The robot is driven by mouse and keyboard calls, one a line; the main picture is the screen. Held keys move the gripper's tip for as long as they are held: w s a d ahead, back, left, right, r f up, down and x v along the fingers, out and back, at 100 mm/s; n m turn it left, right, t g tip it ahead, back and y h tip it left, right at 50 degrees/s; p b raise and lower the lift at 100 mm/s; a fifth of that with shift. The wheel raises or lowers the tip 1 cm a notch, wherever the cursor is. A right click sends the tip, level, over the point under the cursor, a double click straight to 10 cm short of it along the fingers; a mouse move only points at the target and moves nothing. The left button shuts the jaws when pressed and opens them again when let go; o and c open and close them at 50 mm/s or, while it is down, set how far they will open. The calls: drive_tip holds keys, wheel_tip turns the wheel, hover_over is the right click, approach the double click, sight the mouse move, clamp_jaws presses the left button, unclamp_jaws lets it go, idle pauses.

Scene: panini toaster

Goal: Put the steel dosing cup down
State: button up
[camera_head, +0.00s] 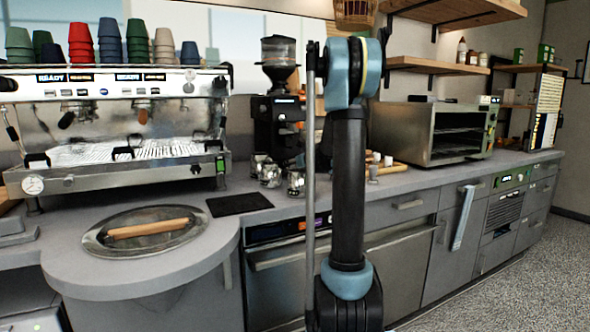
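My arm stands upright in the middle of the view and blocks part of the counter behind it. My gripper does not show; it is out of view or hidden behind my arm. Several small shiny steel vessels (270,175) stand close together on the grey counter, left of my arm and in front of the coffee grinder. I cannot tell whether one of them is the steel dosing cup. No cup shows in a grip.
A steel espresso machine (120,125) with stacked cups stands at left. A black mat (239,204) lies bare on the counter. A round steel basin (110,243) holds a wooden bar. The grinder (277,110) and toaster oven (435,133) stand at the back.

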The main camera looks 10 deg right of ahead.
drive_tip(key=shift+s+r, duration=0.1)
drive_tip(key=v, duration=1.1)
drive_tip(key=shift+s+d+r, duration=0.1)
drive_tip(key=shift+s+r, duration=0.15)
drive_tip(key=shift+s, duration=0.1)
